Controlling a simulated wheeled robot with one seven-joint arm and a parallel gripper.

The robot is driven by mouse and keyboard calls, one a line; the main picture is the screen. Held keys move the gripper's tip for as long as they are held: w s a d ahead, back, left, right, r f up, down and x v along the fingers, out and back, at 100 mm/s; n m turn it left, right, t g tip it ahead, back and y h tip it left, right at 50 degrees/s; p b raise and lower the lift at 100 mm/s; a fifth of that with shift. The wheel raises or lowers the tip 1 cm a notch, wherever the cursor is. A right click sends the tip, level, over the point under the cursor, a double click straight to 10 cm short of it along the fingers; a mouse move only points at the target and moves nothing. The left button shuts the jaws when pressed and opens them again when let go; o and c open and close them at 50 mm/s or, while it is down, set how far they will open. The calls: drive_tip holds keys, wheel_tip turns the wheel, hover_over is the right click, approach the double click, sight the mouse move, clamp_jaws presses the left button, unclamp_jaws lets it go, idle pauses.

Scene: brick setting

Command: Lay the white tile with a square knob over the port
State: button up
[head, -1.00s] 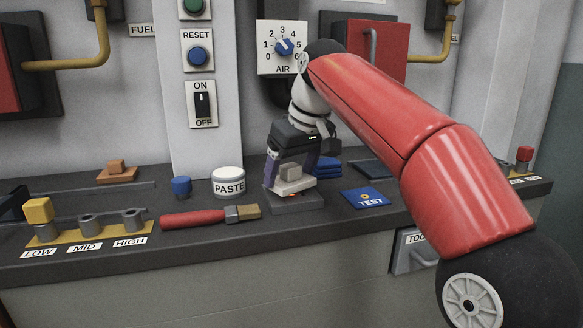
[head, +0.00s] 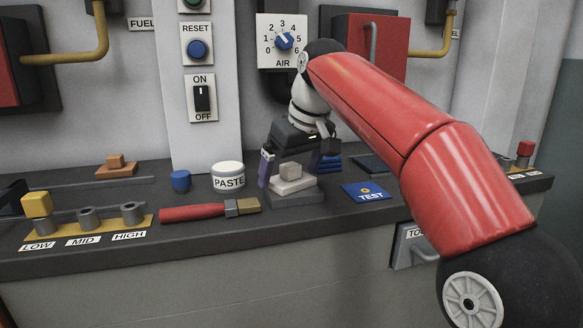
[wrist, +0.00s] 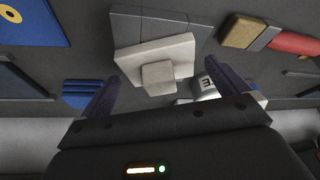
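The white tile (head: 305,184) with its square knob (head: 291,171) lies on the grey block (head: 290,199) on the bench. In the wrist view the tile (wrist: 180,50) sits over part of the block (wrist: 150,24) and looks slightly turned against it. My gripper (head: 296,168) is around the knob from above, its two fingers spread wide. In the wrist view the fingers of my gripper (wrist: 165,87) stand clear of the knob (wrist: 158,75) on both sides. The port is hidden; no orange opening shows beside the tile.
A brush (head: 195,212) and paste jar (head: 228,176) lie left of the block. A blue TEST card (head: 366,192) lies to the right, with stacked blue pieces (head: 329,163) behind. A blue cap (head: 181,181) stands by the jar.

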sight(300, 182)
drive_tip(key=p+v, duration=0.2)
drive_tip(key=v, duration=0.4)
drive_tip(key=shift+s+r, duration=0.1)
drive_tip(key=shift+r, duration=0.25)
drive_tip(key=s+f, duration=0.1)
drive_tip(key=s, duration=0.1)
drive_tip(key=s+d+f+m+h, duration=0.1)
drive_tip(key=s+f, duration=0.1)
drive_tip(key=s+f+m+t+h, duration=0.1)
drive_tip(key=s, duration=0.2)
drive_tip(key=shift+s+d+f, duration=0.1)
drive_tip(key=shift+d+f, duration=0.3)
drive_tip(key=s+d+f+m, duration=0.2)
drive_tip(key=s+d+f, duration=0.4)
drive_tip(key=s+f, duration=0.2)
drive_tip(key=s+d+f+m+t, duration=0.1)
drive_tip(key=s+d+f+m, duration=0.2)
drive_tip(key=s+d+f, duration=0.3)
drive_tip(key=s+f, duration=0.3)
drive_tip(key=f, duration=0.3)
drive_tip(key=shift+s+f+m+h, duration=0.25)
drive_tip(key=shift+f+m+h, duration=0.05)
drive_tip(key=shift+h, duration=0.1)
